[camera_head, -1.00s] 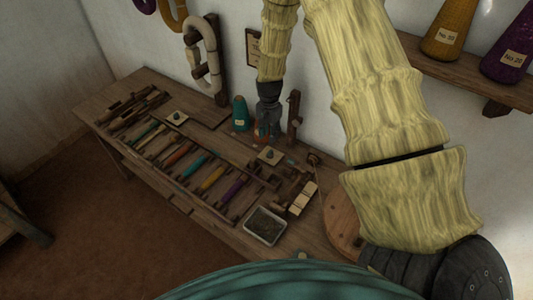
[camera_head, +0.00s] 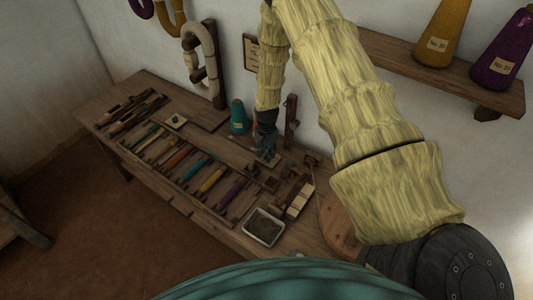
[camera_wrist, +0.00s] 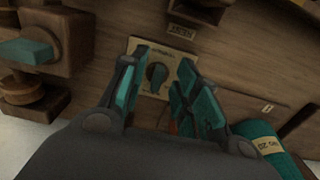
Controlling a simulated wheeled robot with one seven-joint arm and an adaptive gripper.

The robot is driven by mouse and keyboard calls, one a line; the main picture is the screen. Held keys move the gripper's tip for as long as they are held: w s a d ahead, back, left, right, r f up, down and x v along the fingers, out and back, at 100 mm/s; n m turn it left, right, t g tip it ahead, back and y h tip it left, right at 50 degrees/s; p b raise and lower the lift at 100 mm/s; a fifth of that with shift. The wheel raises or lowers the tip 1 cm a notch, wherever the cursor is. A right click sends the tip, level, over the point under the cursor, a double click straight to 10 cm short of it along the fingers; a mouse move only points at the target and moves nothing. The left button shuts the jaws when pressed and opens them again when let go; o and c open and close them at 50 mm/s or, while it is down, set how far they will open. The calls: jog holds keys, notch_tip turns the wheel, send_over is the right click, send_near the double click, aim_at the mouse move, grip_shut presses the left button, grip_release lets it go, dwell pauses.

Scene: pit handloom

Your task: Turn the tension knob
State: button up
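The tension knob (camera_wrist: 157,75) is a dark round knob with a raised grip, on a pale square plate (camera_wrist: 172,60) with small markings, in the wrist view. My gripper (camera_wrist: 161,66) is open, with one teal-padded finger on each side of the knob. I cannot tell whether either finger touches it. In the head view my gripper (camera_head: 266,151) points down over the plate (camera_head: 270,160) at the back of the bench, and the knob is hidden there.
A teal cone (camera_head: 238,117) stands close behind and left of my gripper; it also shows in the wrist view (camera_wrist: 265,145). A wooden post (camera_head: 291,122) rises to the right. Colored shuttles (camera_head: 210,180) and a metal tray (camera_head: 263,227) lie in front on the bench (camera_head: 150,85).

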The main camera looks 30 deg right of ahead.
jog(key=shift+f, duration=0.45)
jog(key=shift+c, duration=0.3)
grip_shut()
jog(key=shift+n, duration=0.4)
jog(key=n, duration=0.1)
jog(key=n+b, duration=0.1)
jog(key=n, duration=0.1)
jog(key=n+b, duration=0.1)
jog(key=shift+s+d+f+n, duration=0.1)
jog(key=shift+s+d+n, duration=0.05)
jog(key=shift+s+n, duration=0.15)
jog(key=n, duration=0.2)
jog(key=n+b, duration=0.1)
jog(key=n, duration=0.3)
jog(key=shift+s+d+n+b, duration=0.1)
jog(key=shift+d+n+b, duration=0.2)
jog(key=shift+b, duration=0.1)
